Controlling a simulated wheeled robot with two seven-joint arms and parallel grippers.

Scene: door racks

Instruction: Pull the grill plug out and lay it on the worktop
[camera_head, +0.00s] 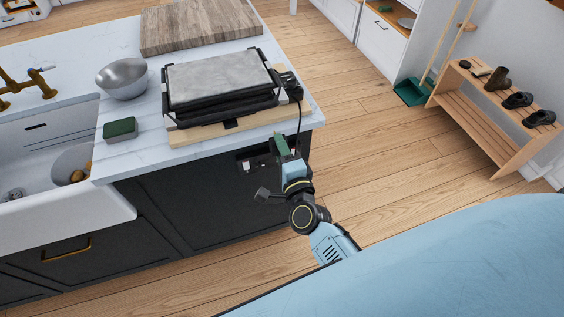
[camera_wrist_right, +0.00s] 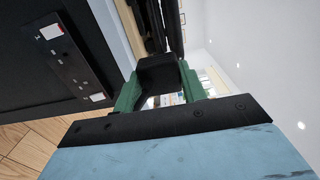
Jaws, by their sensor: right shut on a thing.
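The grill (camera_head: 220,82) is a flat grey-topped press with black sides. It sits on a wooden board (camera_head: 195,134) on the white worktop (camera_head: 150,152). Its black cord (camera_head: 299,118) hangs over the worktop's right end. My right gripper (camera_head: 284,148), with green fingers, is beside the island's end, just below the worktop edge. It is shut on the black plug (camera_wrist_right: 158,74), which shows between the fingers in the wrist view. The dark socket panel (camera_wrist_right: 70,55) is left of the plug there, with a gap between them. It also shows in the head view (camera_head: 254,160). My left gripper is out of view.
A metal bowl (camera_head: 122,78), a green sponge (camera_head: 120,128) and a cutting board (camera_head: 198,24) are on the worktop. The sink (camera_head: 50,185) is at the left. A wooden shoe rack (camera_head: 475,120) stands at the right. The floor between is clear.

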